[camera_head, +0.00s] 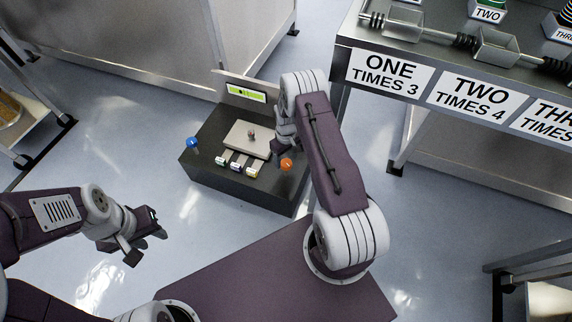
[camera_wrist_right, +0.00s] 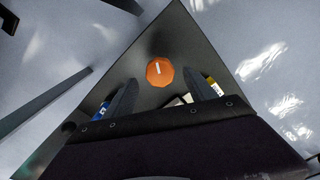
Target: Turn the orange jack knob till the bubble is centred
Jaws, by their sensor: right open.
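The orange jack knob (camera_head: 286,164) stands at the front right of a dark box (camera_head: 205,150) on the floor. In the right wrist view the orange knob (camera_wrist_right: 160,71) is a faceted disc with a white mark, lying ahead of and between the two fingers. My right gripper (camera_wrist_right: 162,88) is open and empty, just above the knob; in the head view the arm partly hides it. The bubble level (camera_head: 246,92) is a green strip on the box's raised back panel. The bubble's exact place is too small to tell. My left gripper (camera_head: 147,242) appears open and empty, away from the box.
A blue knob (camera_head: 193,143) stands at the box's left corner. A grey plate (camera_head: 245,139) with a small knob lies on top, with small labelled blocks in front. A metal bench (camera_head: 455,62) with number signs is at the right. Clear floor lies left of the box.

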